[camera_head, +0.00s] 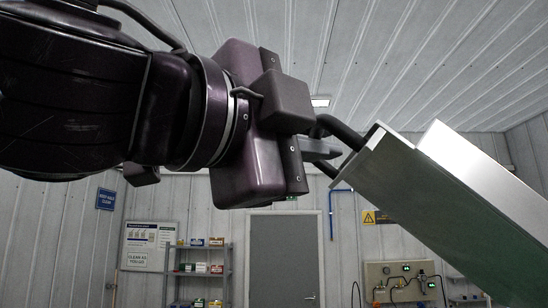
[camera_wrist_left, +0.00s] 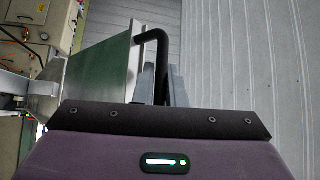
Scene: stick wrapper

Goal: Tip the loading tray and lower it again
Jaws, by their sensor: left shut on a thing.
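The loading tray (camera_head: 455,205) is a metal tray with a green-grey face and a bright side, at the right of the head view. It is steeply tilted, its upper end toward my left gripper. A black bar handle (camera_head: 338,130) is fixed to that upper end. My left gripper (camera_head: 325,149) comes in from the left and is shut on the handle. In the left wrist view the black handle (camera_wrist_left: 160,60) passes between the grey fingers (camera_wrist_left: 164,85), beside the green tray face (camera_wrist_left: 98,75). The tray's lower end is outside the head view. My right gripper is not visible.
Behind stand a grey door (camera_head: 284,258), a shelf (camera_head: 198,268) with small boxes, and a wall panel (camera_head: 404,284) with gauges and green lights. The ribbed ceiling (camera_head: 400,60) is above. The space left of the tray and below my arm looks clear.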

